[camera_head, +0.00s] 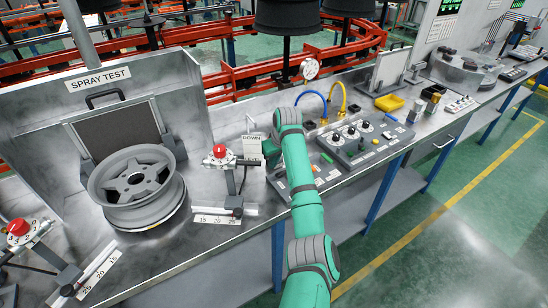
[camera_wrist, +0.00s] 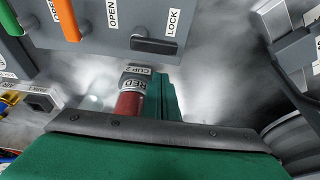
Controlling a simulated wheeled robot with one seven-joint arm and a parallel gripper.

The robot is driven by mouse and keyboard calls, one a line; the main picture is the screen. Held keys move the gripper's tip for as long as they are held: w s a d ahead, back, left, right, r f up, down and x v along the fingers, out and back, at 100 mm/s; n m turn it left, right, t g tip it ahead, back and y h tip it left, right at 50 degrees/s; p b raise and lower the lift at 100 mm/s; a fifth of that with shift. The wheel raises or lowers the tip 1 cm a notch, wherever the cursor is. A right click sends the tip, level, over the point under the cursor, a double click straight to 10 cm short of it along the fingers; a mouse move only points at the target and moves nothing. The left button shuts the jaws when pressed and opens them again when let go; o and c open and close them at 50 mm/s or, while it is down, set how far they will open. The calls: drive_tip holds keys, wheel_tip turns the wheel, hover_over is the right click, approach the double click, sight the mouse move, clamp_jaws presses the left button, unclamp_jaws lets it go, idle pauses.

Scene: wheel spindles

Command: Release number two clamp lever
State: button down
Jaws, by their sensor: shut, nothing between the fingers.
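A grey control panel (camera_wrist: 95,30) shows upside down at the top of the wrist view. It carries an orange lever (camera_wrist: 66,18) and a green lever (camera_wrist: 10,18). A dark lever (camera_wrist: 153,45) lies beside the LOCK and OPEN labels. I cannot tell which lever is number two. In the head view, the panel (camera_head: 300,186) is partly hidden behind my arm. My gripper (camera_wrist: 166,92) is shut and empty, next to a red cylinder (camera_wrist: 129,103) labelled CUP 2 RED. In the head view, my gripper (camera_head: 270,152) is near the DOWN sign.
A grey wheel (camera_head: 137,185) stands on the bench at the left. A red-knobbed post (camera_head: 219,153) is between it and my arm. Bare bench (camera_head: 205,240) lies at the front.

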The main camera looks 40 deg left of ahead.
drive_tip(key=shift+s+d, duration=0.7)
drive_tip(key=shift+d, duration=0.1)
drive_tip(key=shift+s+d, duration=0.1)
drive_tip(key=shift+d, duration=0.45)
